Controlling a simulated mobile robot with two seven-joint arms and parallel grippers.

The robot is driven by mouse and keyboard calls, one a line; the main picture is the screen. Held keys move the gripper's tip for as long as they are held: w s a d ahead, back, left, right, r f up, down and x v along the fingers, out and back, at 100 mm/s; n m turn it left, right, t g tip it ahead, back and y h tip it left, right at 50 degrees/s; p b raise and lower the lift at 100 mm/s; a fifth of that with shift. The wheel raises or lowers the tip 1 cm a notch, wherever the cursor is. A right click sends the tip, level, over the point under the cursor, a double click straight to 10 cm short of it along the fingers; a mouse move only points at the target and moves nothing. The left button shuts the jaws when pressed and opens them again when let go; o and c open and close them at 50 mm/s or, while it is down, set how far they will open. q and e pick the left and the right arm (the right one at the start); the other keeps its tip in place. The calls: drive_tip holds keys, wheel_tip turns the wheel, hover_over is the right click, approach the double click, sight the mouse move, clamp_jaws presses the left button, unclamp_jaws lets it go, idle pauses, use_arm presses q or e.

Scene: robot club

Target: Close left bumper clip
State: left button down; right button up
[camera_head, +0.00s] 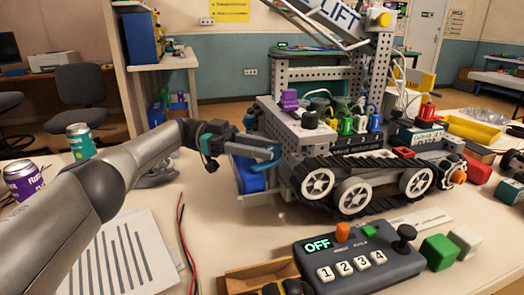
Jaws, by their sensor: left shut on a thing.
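A grey tracked robot (330,140) with white wheels and a raised lift arm stands on the table. A blue bumper part (249,178) is at its left end. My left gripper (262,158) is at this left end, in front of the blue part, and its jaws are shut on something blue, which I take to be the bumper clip. The fingers hide most of the clip, so I cannot tell its position.
A control box (358,262) reading OFF stands at the front, with green (439,252) and white blocks to its right. Papers (120,255), red and black wires and two cans (80,142) are on the left. A yellow tray (472,128) is at the back right.

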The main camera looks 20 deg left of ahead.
use_arm(q)
drive_tip(key=shift+d+f, duration=0.1)
drive_tip(key=shift+f, duration=0.2)
drive_tip(key=c, duration=0.8)
unclamp_jaws()
drive_tip(key=shift+o, duration=1.4)
drive_tip(key=shift+r, duration=0.1)
drive_tip(key=shift+r, duration=0.1)
